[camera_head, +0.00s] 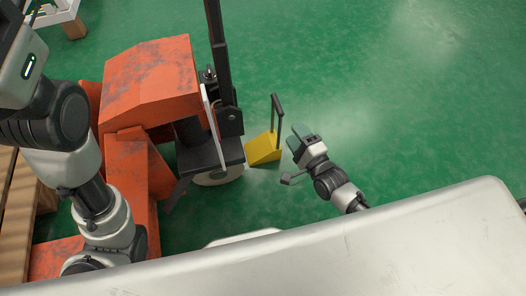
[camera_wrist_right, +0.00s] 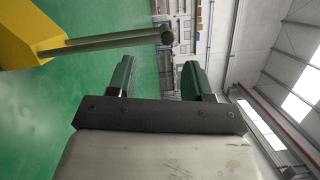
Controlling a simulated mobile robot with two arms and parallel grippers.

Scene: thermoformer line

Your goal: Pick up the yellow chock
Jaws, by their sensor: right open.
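The yellow chock (camera_head: 263,149) sits on the green floor beside the wheel of the orange pallet truck. A dark upright handle (camera_head: 277,115) rises from it. My right gripper (camera_head: 298,134) is open and empty, just right of the chock and its handle, apparently apart from them. In the right wrist view, the chock (camera_wrist_right: 22,38) is at the upper left, and its bar handle reaches right, ending in a dark knob above the open fingers (camera_wrist_right: 158,78). Nothing is between the fingers. Part of my left arm shows at the left of the head view, but its gripper does not.
The orange pallet truck (camera_head: 155,85), with worn paint and a dark tiller (camera_head: 220,60), stands close left of the chock. Wooden slats (camera_head: 22,205) lie at the far left. Open green floor (camera_head: 400,100) extends to the right and behind.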

